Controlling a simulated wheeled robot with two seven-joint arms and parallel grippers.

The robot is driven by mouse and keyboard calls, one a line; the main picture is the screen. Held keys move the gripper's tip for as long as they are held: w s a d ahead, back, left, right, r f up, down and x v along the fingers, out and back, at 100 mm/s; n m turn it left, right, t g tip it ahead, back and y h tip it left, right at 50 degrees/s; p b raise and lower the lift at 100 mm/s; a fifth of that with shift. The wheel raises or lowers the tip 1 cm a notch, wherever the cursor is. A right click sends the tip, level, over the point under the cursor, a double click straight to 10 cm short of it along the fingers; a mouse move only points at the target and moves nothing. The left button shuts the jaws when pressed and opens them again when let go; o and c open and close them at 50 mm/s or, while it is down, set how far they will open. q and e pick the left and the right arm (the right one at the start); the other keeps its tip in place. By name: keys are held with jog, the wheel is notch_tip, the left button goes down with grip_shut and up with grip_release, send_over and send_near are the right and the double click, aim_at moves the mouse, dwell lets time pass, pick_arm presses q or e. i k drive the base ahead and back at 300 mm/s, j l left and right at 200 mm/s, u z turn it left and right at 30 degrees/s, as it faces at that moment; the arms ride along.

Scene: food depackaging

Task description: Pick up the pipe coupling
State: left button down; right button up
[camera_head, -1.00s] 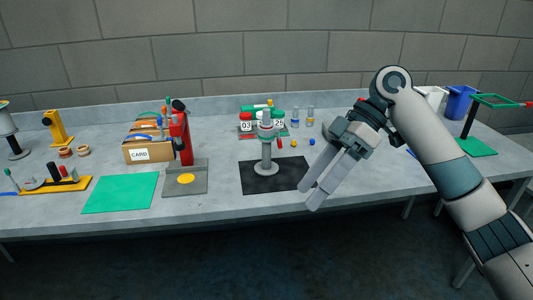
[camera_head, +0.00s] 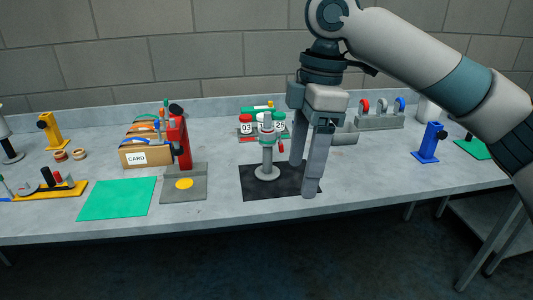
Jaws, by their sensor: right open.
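A grey upright pipe fitting (camera_head: 267,150) with a round base, a wider collar and a small red handle stands on a black mat (camera_head: 254,188). Its collar may be the pipe coupling, but I cannot tell for sure. My right gripper (camera_head: 304,178) is open and empty, pointing down over the right part of the mat. Its fingers are to the right of the fitting and apart from it. My left gripper is not in view.
Red and green jars (camera_head: 246,124) stand behind the fitting. A grey plate (camera_head: 185,195) and a green mat (camera_head: 117,199) lie to the left. A blue stand (camera_head: 428,145) and a grey rack (camera_head: 380,122) are to the right. The table's front right is clear.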

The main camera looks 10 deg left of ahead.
aim_at(268, 172)
jog(key=i+j, duration=0.2)
jog(key=i, duration=0.25)
jog(key=i+j, duration=0.2)
jog(key=i, duration=0.2)
jog(key=i+j, duration=0.25)
jog(key=i, duration=0.2)
